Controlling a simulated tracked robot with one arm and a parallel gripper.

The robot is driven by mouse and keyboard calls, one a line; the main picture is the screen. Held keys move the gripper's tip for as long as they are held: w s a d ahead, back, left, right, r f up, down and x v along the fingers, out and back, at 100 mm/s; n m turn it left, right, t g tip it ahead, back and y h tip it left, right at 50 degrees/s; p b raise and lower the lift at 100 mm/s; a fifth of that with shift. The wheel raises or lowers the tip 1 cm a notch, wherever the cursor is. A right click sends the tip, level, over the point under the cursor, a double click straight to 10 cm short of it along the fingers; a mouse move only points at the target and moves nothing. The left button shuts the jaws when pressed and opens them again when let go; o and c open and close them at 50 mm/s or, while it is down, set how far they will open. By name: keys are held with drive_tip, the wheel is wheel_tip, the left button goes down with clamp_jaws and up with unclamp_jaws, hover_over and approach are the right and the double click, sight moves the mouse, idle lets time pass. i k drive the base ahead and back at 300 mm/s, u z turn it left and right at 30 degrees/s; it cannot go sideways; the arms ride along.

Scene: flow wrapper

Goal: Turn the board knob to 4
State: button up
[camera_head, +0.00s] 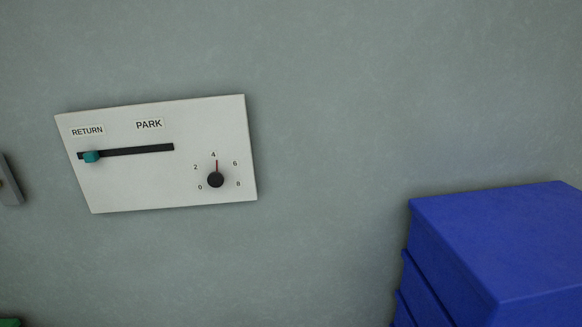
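A white board (140,185) is on the grey wall, left of the middle of the view. It looks slightly tilted in the picture. A round black knob (215,180) sits at its lower right, with the marks 0, 2, 4, 6 and 8 around it. The knob's red pointer (217,166) points up at the 4. My gripper does not show in this view.
The board also has a dark horizontal slot with a teal slider (91,156) at its left end, under RETURN; PARK is printed further right. Blue stacked boxes (500,240) stand at the lower right. A grey object (10,182) shows at the left edge.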

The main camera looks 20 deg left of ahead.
sight(216, 179)
drive_tip(key=u, duration=0.05)
drive_tip(key=i, duration=1.25)
drive_tip(key=u, duration=0.65)
